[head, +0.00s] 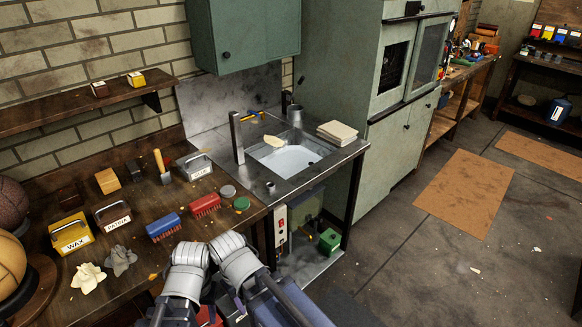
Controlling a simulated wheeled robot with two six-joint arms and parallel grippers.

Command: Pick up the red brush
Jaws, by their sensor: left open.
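The red brush (205,206) lies bristles down on the wooden bench near its right front part, right of a blue brush (163,227). It is apart from the blue brush. Both my arms come in from the bottom edge, and their pale joints stand close together in front of the bench, nearer to me than the red brush. My left gripper (232,304) is low between the arms, partly hidden, open and away from the brush. My right gripper is hidden behind my arm.
A metal sink (288,160) adjoins at right. Floor (410,255) is open to the right.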

